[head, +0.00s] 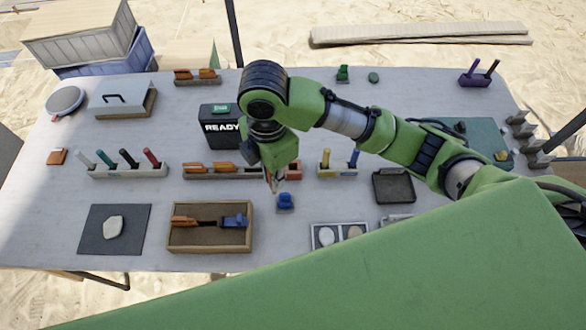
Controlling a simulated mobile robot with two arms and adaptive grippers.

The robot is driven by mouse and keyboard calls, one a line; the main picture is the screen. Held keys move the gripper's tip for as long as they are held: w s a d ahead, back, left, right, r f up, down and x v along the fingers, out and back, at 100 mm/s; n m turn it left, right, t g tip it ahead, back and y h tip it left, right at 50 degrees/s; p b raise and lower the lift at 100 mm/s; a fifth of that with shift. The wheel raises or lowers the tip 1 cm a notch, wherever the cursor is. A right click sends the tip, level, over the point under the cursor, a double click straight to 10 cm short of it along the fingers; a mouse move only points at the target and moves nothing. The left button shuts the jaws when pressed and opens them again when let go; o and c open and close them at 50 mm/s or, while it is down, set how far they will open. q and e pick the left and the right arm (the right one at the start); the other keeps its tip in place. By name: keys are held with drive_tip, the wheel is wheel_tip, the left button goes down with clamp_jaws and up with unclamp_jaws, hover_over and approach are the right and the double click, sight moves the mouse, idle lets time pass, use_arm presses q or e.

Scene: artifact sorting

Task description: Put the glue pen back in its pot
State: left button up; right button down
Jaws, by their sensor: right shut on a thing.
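My right gripper (272,178) points down over the middle of the table and is shut on a slim thing, apparently the glue pen, mostly hidden by the fingers and the arm. A small blue holder (285,202), which looks like the pen's pot, stands on the table just below and slightly right of the fingertips. I cannot tell whether the pen's tip touches it. My left gripper is not in view.
A rack of several coloured pens (128,170) stands at left. A tool rack (215,171) is behind the gripper, and a small rack (337,170) to its right. A wooden tray (210,248), a dark mat (92,243) and a sample tray (340,227) lie in front.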

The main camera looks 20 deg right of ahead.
drive_tip(key=w+d+f, duration=0.2)
drive_tip(key=w+f, duration=0.1)
drive_tip(key=f, duration=0.1)
drive_tip(key=w+d+f+p, duration=0.1)
drive_tip(key=w+d+f, duration=0.2)
drive_tip(key=w+f, duration=0.1)
drive_tip(key=w+d+f+p, duration=0.1)
drive_tip(key=w+d+f, duration=0.2)
drive_tip(key=w+f, duration=0.1)
drive_tip(key=shift+f, duration=0.5)
drive_tip(key=shift+d+f, duration=0.1)
drive_tip(key=shift+f, duration=0.1)
drive_tip(key=c, duration=2.1)
unclamp_jaws()
drive_tip(key=shift+r, duration=0.15)
wheel_tip(320, 180, up, 12)
drive_tip(key=shift+r+b, duration=0.1)
drive_tip(key=shift+b, duration=0.35)
